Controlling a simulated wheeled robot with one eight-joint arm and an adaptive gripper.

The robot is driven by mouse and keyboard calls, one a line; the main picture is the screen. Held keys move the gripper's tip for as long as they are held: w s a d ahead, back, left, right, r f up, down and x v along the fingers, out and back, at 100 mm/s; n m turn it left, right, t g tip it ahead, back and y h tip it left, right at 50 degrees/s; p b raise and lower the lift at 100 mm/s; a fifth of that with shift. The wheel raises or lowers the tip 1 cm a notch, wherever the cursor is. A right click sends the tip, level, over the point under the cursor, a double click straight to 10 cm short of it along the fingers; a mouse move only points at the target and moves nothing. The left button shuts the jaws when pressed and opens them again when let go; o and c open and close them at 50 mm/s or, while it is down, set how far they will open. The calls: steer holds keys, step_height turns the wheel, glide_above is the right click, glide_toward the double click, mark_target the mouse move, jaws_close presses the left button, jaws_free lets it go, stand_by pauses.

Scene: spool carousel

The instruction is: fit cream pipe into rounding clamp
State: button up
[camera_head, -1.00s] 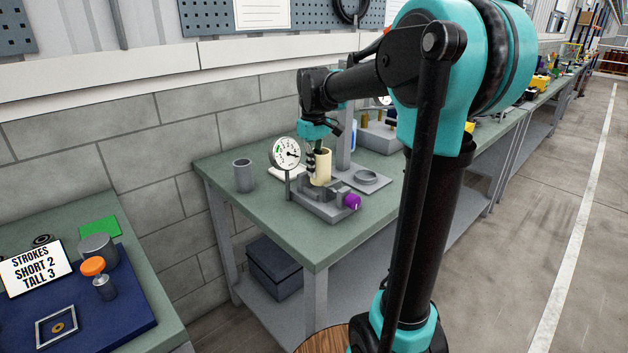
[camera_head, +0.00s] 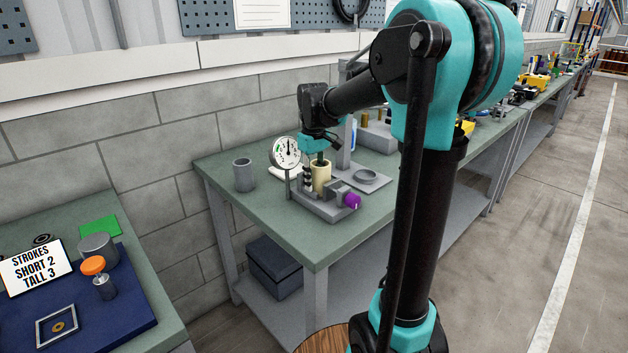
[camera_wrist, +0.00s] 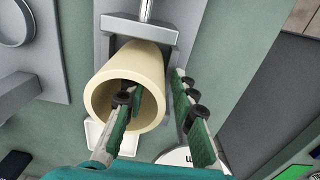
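The cream pipe (camera_head: 321,179) stands upright in the grey rounding clamp (camera_head: 322,208) on the green-topped bench. The clamp has a purple knob (camera_head: 351,201) at its right side. My gripper (camera_wrist: 157,85) straddles the near wall of the cream pipe (camera_wrist: 144,70). One finger is inside the bore and the other is outside the wall. Gaps show between both fingers and the wall, so the gripper looks open. The pipe's lower end is hidden in the head view and the wrist view. In the head view the fingertips are mostly hidden by the pipe.
A dial gauge (camera_head: 286,152) on a post stands just left of the pipe. A grey cup (camera_head: 243,175) stands farther left. A grey plate with a ring (camera_head: 367,177) lies to the right, beside a grey column. The bench front is clear.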

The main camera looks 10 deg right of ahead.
step_height(320, 180, up, 12)
steer(key=shift+r, duration=0.15)
stand_by(0.6)
steer(key=shift+s, duration=0.1)
